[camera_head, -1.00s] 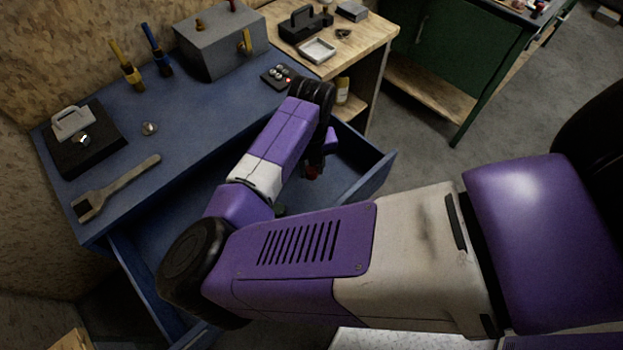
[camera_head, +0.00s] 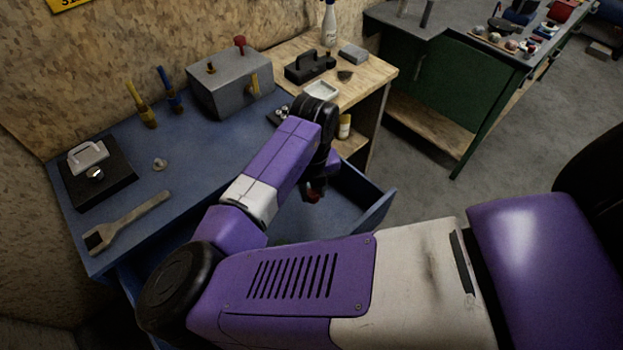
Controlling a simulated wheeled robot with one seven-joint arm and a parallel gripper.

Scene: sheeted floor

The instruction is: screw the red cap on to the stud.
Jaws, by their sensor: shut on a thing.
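My gripper (camera_head: 313,193) hangs from my purple arm over the open blue drawer, right of the workbench. It is shut on a small red thing, which looks like the red cap (camera_head: 313,197); only a little of it shows between the dark fingers. A grey metal box (camera_head: 228,92) stands at the back of the blue bench. A short brass-coloured stud (camera_head: 211,69) stands upright on its top. A red knob (camera_head: 240,42) also sits on top at the back, and a brass part (camera_head: 254,84) is on its front. My gripper is apart from the box, lower and to its right.
The blue bench (camera_head: 205,150) carries a wrench (camera_head: 128,221), a black block (camera_head: 95,178) and two upright tools (camera_head: 140,105). The open drawer (camera_head: 372,205) juts out beneath my gripper. A wooden table (camera_head: 372,80) with a white tray (camera_head: 321,92) adjoins the bench.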

